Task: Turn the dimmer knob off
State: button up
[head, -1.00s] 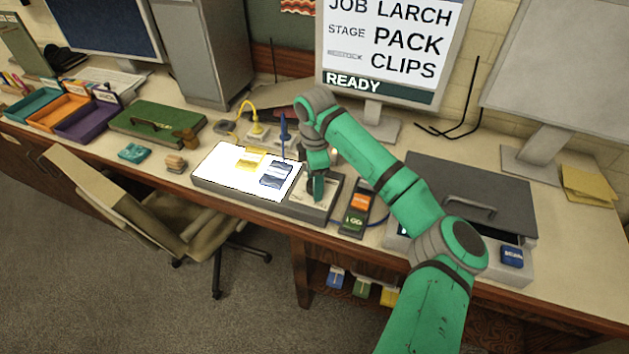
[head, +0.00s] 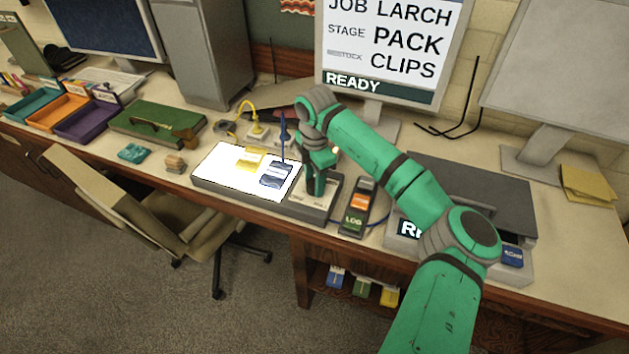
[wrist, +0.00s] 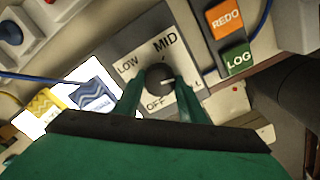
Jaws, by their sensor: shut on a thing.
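The dimmer knob (wrist: 157,77) is dark and round, on a grey panel marked LOW, MID and OFF, with another label at the right partly covered by a finger. A pale mark on the knob points to the right, toward that covered label. My gripper (wrist: 159,95) has its fingers on either side of the knob and is shut on it. In the head view my gripper (head: 316,190) reaches down over the control end of the light box (head: 212,190) and hides the knob. The light box surface glows bright white.
Yellow and blue patterned pieces (head: 276,174) lie on the lit surface. A unit with orange and green buttons (head: 356,207) stands close right of the light box. A blue upright tool (head: 283,130) stands behind it. A grey lidded machine (head: 470,190) is farther right.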

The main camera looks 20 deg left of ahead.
jog(key=n, duration=0.6)
jog(key=shift+d, duration=0.1)
jog(key=n, duration=0.5)
jog(key=shift+n, duration=0.4)
jog(key=n, duration=0.5)
jog(key=shift+n, duration=0.3)
jog(key=n, duration=1)
jog(key=shift+d+n, duration=0.1)
jog(key=shift+n, duration=0.3)
jog(key=n, duration=1.1)
jog(key=shift+w, duration=0.1)
jog(key=n, duration=0.5)
